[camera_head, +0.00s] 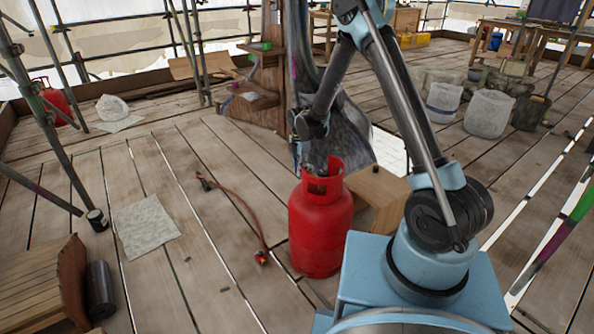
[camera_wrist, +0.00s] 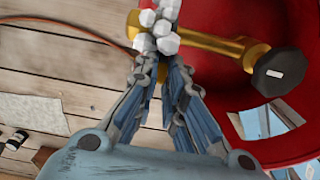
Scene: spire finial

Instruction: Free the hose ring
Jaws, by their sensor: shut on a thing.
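The red gas cylinder (camera_head: 320,225) stands upright on the plank floor in the head view. Its open-topped collar surrounds the valve. In the wrist view a brass valve fitting (camera_wrist: 215,46) with a black round knob (camera_wrist: 281,72) lies across the red collar (camera_wrist: 285,20). My gripper (camera_wrist: 158,30) is shut on the brass fitting's left end. Pale faceted pieces cluster at my fingertips, and they hide what is gripped; I cannot make out a separate ring. An orange hose (camera_head: 243,208) lies on the floor left of the cylinder. It also shows in the wrist view (camera_wrist: 75,30), running behind my fingers.
A wooden box (camera_head: 378,187) stands close behind the cylinder at right. Buckets (camera_head: 488,112) stand at the far right. Floor left of the hose is mostly clear.

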